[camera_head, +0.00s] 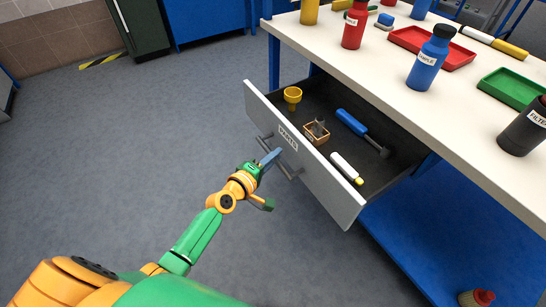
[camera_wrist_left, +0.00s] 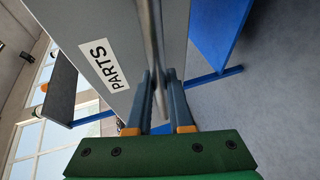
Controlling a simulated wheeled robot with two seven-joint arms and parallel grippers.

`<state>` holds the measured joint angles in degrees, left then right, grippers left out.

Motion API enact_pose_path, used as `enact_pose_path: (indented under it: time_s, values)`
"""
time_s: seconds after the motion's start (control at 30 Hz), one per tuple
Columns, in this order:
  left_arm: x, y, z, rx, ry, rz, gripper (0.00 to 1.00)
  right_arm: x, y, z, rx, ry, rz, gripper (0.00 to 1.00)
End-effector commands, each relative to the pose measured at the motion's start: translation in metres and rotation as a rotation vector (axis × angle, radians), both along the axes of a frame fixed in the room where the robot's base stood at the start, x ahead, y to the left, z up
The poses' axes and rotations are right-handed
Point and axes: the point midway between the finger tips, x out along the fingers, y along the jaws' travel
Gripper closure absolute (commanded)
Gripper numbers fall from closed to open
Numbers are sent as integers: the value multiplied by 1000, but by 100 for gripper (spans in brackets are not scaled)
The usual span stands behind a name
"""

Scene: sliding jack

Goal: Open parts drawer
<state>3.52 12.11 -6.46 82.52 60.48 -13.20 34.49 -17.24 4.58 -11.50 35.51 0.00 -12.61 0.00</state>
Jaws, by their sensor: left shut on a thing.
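The parts drawer (camera_head: 326,187) is pulled out from under the white-topped workbench, and its inside shows in the head view. Its grey front carries a PARTS label (camera_head: 288,138) and a bar handle (camera_head: 290,172). My left gripper (camera_head: 271,158) is at the drawer front, shut on the bar handle. In the left wrist view its fingers (camera_wrist_left: 160,100) lie on both sides of the handle bar (camera_wrist_left: 155,45), beside the PARTS label (camera_wrist_left: 103,66). My right gripper is in neither view.
Bottles and trays stand on the benchtop (camera_head: 375,55). The floor (camera_head: 130,130) left of the drawer is clear.

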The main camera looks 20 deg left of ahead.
Motion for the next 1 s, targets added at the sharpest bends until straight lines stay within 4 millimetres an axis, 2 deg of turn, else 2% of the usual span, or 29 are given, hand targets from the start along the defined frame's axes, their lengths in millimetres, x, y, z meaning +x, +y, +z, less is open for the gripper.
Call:
enact_pose_path:
  time_s: [0.53,0.57,0.67,1.0]
  values:
    - [0,0,0,0,-1,0,100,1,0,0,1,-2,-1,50]
    - [0,0,0,0,-1,0,78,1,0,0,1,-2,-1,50]
    - [0,0,0,0,-1,0,51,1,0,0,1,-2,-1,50]
    - [-2,1,1,0,0,1,51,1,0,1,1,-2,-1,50]
